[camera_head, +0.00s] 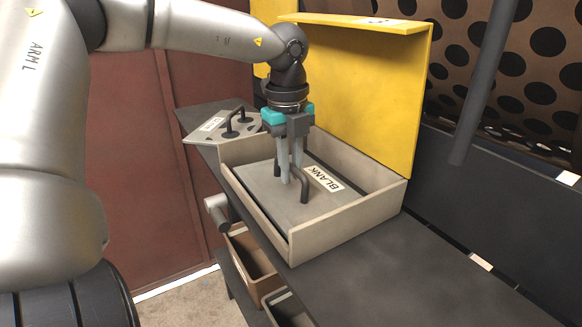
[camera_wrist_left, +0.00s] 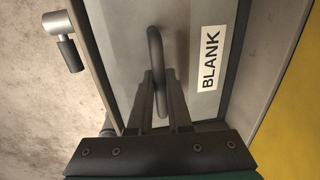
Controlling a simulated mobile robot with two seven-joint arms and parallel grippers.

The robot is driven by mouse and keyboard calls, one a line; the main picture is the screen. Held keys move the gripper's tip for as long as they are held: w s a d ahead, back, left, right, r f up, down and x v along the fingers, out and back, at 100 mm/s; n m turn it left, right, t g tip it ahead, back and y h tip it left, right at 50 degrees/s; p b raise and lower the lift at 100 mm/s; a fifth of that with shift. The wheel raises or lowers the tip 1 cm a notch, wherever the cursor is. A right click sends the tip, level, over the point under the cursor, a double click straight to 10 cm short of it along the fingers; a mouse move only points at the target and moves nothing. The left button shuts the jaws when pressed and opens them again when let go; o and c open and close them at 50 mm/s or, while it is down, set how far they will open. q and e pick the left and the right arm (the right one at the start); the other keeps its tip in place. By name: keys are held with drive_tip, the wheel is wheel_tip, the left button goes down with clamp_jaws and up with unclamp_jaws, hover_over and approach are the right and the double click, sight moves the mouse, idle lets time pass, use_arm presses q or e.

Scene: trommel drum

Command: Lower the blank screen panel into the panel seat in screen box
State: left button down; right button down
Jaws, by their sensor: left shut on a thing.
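The blank screen panel (camera_head: 285,205) is a flat grey plate with a white BLANK label and a dark bar handle. It lies inside the grey screen box (camera_head: 345,225), within its walls, looking slightly tilted; whether it rests on the seat cannot be told. My left gripper (camera_head: 291,178) points down and is shut on the panel's handle. In the left wrist view the panel (camera_wrist_left: 200,30) shows with its handle between the fingers (camera_wrist_left: 160,95). The panel seat is hidden under the panel. My right gripper is not in view.
Another grey panel (camera_head: 203,136) with a handle and holes lies at the shelf's far left. A yellow lid (camera_head: 370,90) stands up behind the box. A brown bin (camera_head: 250,258) hangs below the front edge. The dark shelf right of the box is clear.

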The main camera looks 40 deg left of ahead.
use_arm(q)
drive_tip(key=shift+f, duration=0.1)
idle(0.5)
drive_tip(key=c, duration=0.9)
unclamp_jaws()
drive_tip(key=shift+o, duration=0.7)
wheel_tip(320, 180, up, 15)
drive_tip(key=shift+s, duration=0.4)
